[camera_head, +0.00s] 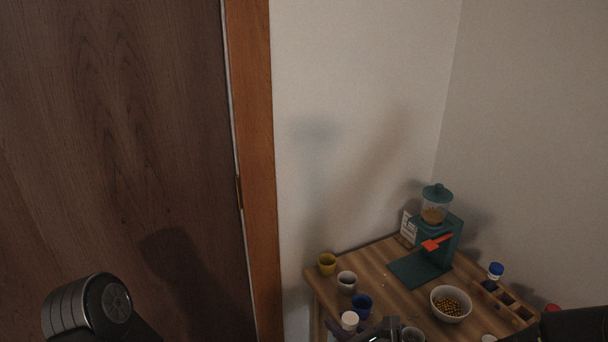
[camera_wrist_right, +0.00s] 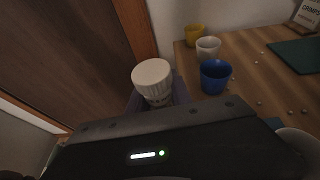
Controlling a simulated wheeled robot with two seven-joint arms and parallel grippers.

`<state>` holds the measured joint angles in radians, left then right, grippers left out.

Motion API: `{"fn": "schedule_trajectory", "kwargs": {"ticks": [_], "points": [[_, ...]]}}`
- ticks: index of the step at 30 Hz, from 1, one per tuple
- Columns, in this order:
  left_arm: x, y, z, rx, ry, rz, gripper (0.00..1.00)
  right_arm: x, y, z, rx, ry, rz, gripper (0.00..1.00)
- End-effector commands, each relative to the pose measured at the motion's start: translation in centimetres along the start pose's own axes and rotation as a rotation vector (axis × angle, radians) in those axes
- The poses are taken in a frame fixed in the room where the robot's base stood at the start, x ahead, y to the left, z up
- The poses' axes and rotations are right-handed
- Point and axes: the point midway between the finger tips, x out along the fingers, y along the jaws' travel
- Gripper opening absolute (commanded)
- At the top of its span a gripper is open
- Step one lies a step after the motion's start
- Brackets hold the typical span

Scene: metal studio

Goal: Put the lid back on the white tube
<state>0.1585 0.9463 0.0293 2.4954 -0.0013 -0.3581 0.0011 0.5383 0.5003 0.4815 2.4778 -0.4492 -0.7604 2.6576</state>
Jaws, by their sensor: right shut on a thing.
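My right gripper (camera_head: 362,328) is at the bottom of the head view, by the table's front left corner. It is shut on a white lid (camera_head: 349,320), which shows pale beside the dark gripper. In the right wrist view the white lid (camera_wrist_right: 152,76) has a smooth round top and a ribbed side, with the gripper's grey fingers (camera_wrist_right: 158,100) around its lower part. I cannot clearly tell which thing is the white tube; a small white top (camera_head: 488,338) shows at the bottom edge, right of the gripper. My left gripper is out of view.
The wooden table (camera_head: 380,275) holds a yellow cup (camera_head: 327,264), a white cup (camera_head: 347,282), a blue cup (camera_head: 361,306), a bowl of beads (camera_head: 450,304), a green grinder (camera_head: 447,240), a wooden rack (camera_head: 521,311) and a blue-capped tube (camera_head: 495,270). A door and wall stand left.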

Motion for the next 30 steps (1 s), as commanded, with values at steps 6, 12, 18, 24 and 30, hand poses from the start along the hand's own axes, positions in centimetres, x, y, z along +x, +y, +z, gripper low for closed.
{"fn": "schedule_trajectory", "kwargs": {"ticks": [6, 12, 18, 24, 30], "points": [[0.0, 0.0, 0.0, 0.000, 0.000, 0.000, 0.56, -1.7, -6.7, 3.2, 0.081, -0.001, -0.254, 0.00], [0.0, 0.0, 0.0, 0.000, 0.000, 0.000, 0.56, -4.2, -11.2, 5.2, 0.164, -0.006, -0.445, 0.00], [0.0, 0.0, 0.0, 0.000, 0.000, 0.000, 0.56, -5.3, -12.6, 5.6, 0.200, -0.007, -0.513, 0.00], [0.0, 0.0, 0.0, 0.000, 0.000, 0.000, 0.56, -5.2, -12.6, 5.6, 0.201, -0.006, -0.513, 0.00], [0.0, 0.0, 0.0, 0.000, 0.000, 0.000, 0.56, -5.2, -12.6, 5.6, 0.201, -0.006, -0.512, 0.00]]}}
